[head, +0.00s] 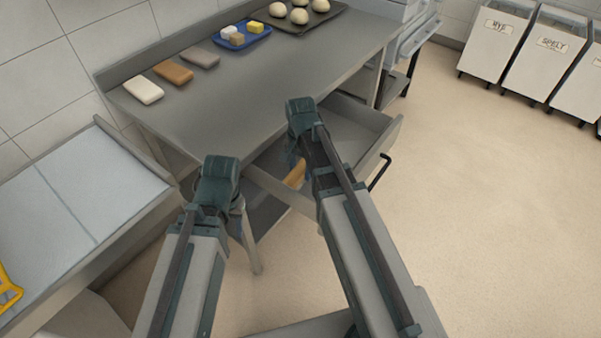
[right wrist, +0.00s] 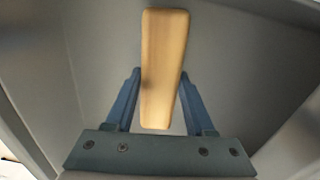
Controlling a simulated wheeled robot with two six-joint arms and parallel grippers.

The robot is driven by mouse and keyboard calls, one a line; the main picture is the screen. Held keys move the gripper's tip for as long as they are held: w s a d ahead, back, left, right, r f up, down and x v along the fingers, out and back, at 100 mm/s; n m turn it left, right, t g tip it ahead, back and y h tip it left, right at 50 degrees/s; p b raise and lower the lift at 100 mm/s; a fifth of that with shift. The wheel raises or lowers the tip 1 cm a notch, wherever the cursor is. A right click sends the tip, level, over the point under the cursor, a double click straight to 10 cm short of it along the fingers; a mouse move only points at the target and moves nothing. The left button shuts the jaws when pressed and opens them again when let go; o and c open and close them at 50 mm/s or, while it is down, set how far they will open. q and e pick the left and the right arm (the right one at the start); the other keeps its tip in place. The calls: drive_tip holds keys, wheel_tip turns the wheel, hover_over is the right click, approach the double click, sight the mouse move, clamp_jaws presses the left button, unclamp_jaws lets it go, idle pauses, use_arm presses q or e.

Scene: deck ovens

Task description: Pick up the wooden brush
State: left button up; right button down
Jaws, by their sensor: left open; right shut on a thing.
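The wooden brush (right wrist: 163,65) is a long, pale tan block in the right wrist view. It lies between the two blue fingers of my right gripper (right wrist: 160,100), which is shut on it. In the head view, a tan piece of it (head: 296,174) shows beside my right gripper (head: 293,155), at the open drawer (head: 352,135). The arm hides the rest. My left gripper (head: 236,203) is open and empty, low in front of the steel table; its fingers are mostly hidden by its wrist.
The steel table (head: 270,85) carries white, brown and grey blocks at the left, a blue tray (head: 262,36), and a dark tray with dough balls (head: 330,20). The drawer's handle (head: 380,172) sticks out. A low bench (head: 75,205) stands left. Floor at right is clear before the bins.

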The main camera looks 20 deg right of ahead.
sight(300, 169)
drive_tip(key=shift+r, duration=0.1)
wheel_tip(300, 169, up, 10)
drive_tip(key=p, duration=1)
drive_tip(key=c, duration=1)
unclamp_jaws()
drive_tip(key=c, duration=0.4)
drive_tip(key=shift+a, duration=0.1)
drive_tip(key=shift+c, duration=0.2)
